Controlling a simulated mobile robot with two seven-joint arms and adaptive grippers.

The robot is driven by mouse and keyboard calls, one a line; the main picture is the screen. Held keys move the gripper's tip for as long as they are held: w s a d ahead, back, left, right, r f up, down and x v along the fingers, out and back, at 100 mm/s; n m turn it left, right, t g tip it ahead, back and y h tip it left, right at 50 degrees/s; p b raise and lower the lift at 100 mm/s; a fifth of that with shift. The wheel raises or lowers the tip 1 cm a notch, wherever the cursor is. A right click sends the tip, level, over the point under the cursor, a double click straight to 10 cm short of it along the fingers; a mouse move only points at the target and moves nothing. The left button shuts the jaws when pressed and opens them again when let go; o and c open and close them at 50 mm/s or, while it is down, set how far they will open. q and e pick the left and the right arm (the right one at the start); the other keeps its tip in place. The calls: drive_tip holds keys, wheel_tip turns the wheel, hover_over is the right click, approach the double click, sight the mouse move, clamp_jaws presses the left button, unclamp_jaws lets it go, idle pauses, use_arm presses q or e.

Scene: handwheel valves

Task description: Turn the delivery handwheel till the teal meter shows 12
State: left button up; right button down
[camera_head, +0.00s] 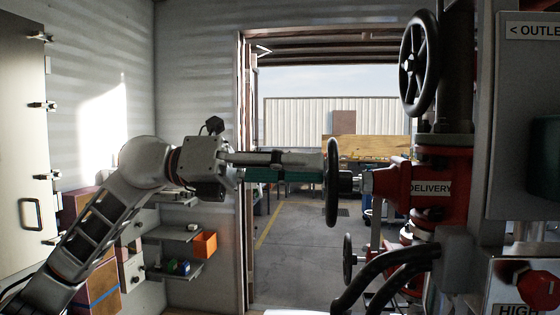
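The delivery handwheel (332,183) is a dark wheel seen nearly edge-on, in the middle of the head view. Its stem runs right into a red valve body with a DELIVERY label (430,188). My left gripper (316,168) reaches in from the left, level with the wheel, with its tips at or very close to the wheel's left side. I cannot tell whether they touch it or how far apart the fingers are. A dark teal casing (545,160) is cut off at the right edge; no reading shows on it. My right gripper is not in view.
A larger black handwheel (419,64) stands above right, and a smaller one (348,259) sits below. A red octagonal knob (539,287) is at the right corner. Shelves with an orange bin (204,244) stand left of the open doorway.

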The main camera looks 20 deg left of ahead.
use_arm(q)
drive_tip(key=x, duration=0.3)
drive_tip(key=shift+f+p, duration=0.15)
drive_tip(key=shift+p, duration=0.25)
clamp_jaws()
